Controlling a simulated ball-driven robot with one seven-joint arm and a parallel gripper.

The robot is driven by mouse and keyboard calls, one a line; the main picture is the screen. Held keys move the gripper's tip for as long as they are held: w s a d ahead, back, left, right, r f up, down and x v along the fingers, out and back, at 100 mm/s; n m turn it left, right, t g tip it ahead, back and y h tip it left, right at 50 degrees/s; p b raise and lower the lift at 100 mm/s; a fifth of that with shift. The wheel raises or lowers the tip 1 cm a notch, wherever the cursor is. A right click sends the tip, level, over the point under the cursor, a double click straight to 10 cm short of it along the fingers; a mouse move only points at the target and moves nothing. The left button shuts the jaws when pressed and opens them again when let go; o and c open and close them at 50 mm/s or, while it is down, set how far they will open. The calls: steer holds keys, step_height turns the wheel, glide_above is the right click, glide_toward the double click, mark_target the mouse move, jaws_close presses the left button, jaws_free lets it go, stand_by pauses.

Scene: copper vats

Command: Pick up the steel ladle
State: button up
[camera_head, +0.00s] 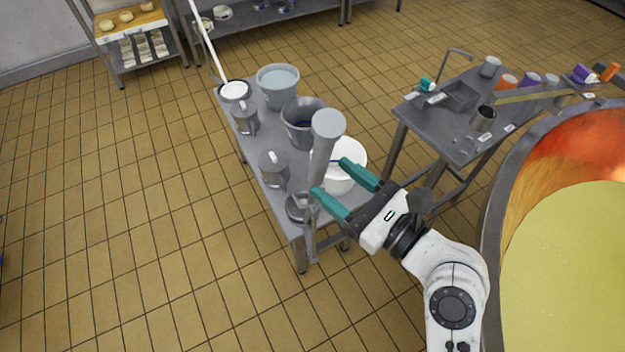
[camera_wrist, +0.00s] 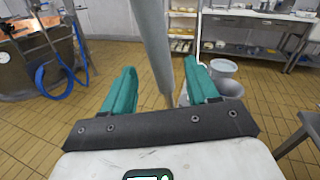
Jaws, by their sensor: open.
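A grey upright shaft with a round flat top, which looks like the steel ladle's handle (camera_head: 325,140), rises at the near end of the steel table. It narrows downward toward a dark round base (camera_head: 297,207), perhaps its bowl, partly hidden. My gripper (camera_head: 329,176) is open, its teal fingers pointing at the shaft. In the wrist view the grey shaft (camera_wrist: 155,45) stands between the two open fingers (camera_wrist: 160,68). Contact with either finger cannot be told.
The steel table (camera_head: 262,178) also holds a white bucket (camera_head: 350,160), grey buckets (camera_head: 278,85) and steel jugs (camera_head: 273,168). A white pole (camera_head: 208,45) leans at its far end. A second table (camera_head: 440,125) and a large copper vat (camera_head: 500,200) stand right.

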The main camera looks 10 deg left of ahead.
steer(key=shift+p+x, duration=0.7)
steer(key=shift+x, duration=2.55)
steer(key=shift+c, duration=0.4)
jaws_close()
